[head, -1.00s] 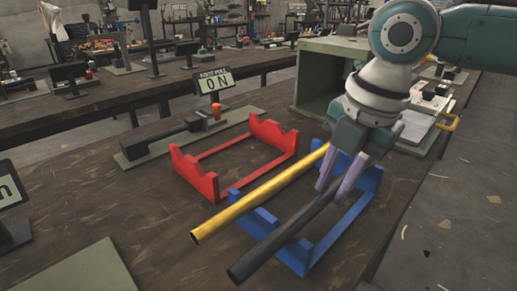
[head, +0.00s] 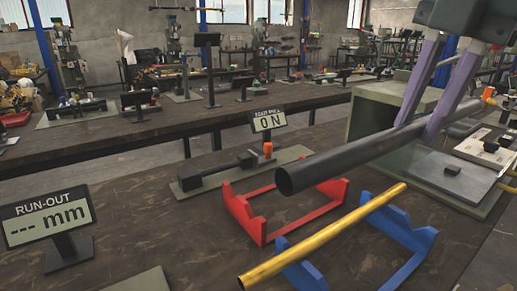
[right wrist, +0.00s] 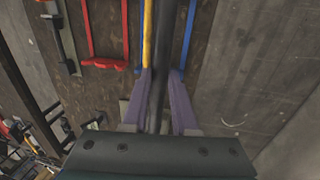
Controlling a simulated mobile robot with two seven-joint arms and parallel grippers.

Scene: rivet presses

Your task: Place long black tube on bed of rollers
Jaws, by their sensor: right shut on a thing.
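The long black tube (head: 335,167) is held up above the bench, roughly level, one open end toward the left. My right gripper (head: 416,132) is shut on it some way back from that end. In the right wrist view the tube (right wrist: 163,45) runs between the purple fingers (right wrist: 163,112). The blue cradle (head: 402,228) below holds only a gold tube (head: 325,235). The red cradle (head: 290,212) stands empty. I cannot clearly make out a bed of rollers. My left gripper is not in view.
A run-out display (head: 46,222) stands at the left, near a green plate (head: 140,283). A green box (head: 375,110) is at the right. The bench's left middle is clear.

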